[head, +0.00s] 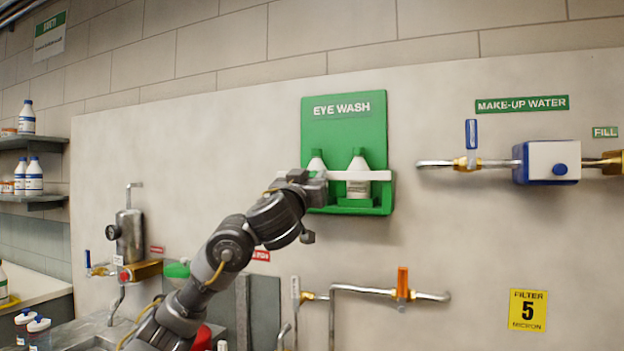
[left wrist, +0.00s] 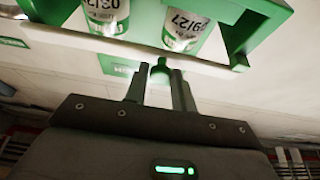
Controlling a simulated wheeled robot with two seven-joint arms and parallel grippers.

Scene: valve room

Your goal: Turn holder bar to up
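The green eye wash holder (head: 344,118) is on the wall panel with two white bottles in it, the left one (head: 316,163) and the right one (head: 358,163). The white holder bar (head: 378,176) lies level across the front of the bottles. In the left wrist view, the bar (left wrist: 88,44) crosses above my fingers, with a green knob (left wrist: 160,72) below it. My left gripper (head: 312,186) is at the holder's left front. Its fingers (left wrist: 159,88) are apart, with the green knob between their tips; contact cannot be told. My right gripper is out of view.
A make-up water pipe with a blue and white valve box (head: 548,162) is to the right. A pipe with an orange-handled valve (head: 402,284) runs below the holder. Shelves with bottles (head: 33,177) stand at far left. The panel between holder and make-up pipe is clear.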

